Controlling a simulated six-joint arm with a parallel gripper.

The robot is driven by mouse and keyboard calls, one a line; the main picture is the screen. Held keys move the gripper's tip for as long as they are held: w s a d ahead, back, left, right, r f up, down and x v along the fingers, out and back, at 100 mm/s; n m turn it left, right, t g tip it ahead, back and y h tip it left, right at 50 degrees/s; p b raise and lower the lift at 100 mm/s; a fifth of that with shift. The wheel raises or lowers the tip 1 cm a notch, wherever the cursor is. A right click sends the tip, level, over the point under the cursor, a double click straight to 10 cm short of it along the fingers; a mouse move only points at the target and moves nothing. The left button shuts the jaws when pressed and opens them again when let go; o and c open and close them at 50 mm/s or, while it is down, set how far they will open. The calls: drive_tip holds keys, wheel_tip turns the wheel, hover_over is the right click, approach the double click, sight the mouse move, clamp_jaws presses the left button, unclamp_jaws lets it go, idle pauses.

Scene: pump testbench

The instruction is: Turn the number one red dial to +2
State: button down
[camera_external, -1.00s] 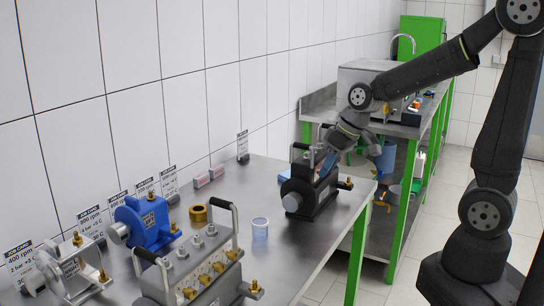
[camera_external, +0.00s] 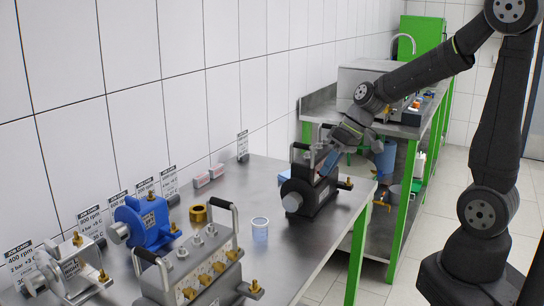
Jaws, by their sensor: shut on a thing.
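The black pump (camera_external: 315,197) stands at the far right end of the steel bench, with a carrying handle on top, a round grey end at left and brass fittings at right. My gripper (camera_external: 333,153) reaches down to the top of this pump from the right, beside the handle. Its jaws are shut on a small part there, which the gripper and handle hide. I cannot make out a red dial, its number or its scale in this view.
A blue pump (camera_external: 147,222), a multi-valve grey pump (camera_external: 205,268) and a silver pump (camera_external: 70,270) stand nearer. A brass ring (camera_external: 198,214) and a clear beaker (camera_external: 260,229) lie between. Job cards (camera_external: 170,182) line the wall. Mid-bench is fairly clear.

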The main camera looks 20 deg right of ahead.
drive_tip(key=shift+d+f+g+y, duration=0.1)
drive_tip(key=shift+d+g+y, duration=0.05)
drive_tip(key=shift+g+y, duration=0.4)
drive_tip(key=c, duration=1.6)
unclamp_jaws()
drive_tip(key=shift+w, duration=0.1)
drive_tip(key=v, duration=1.7)
drive_tip(key=shift+d, duration=0.2)
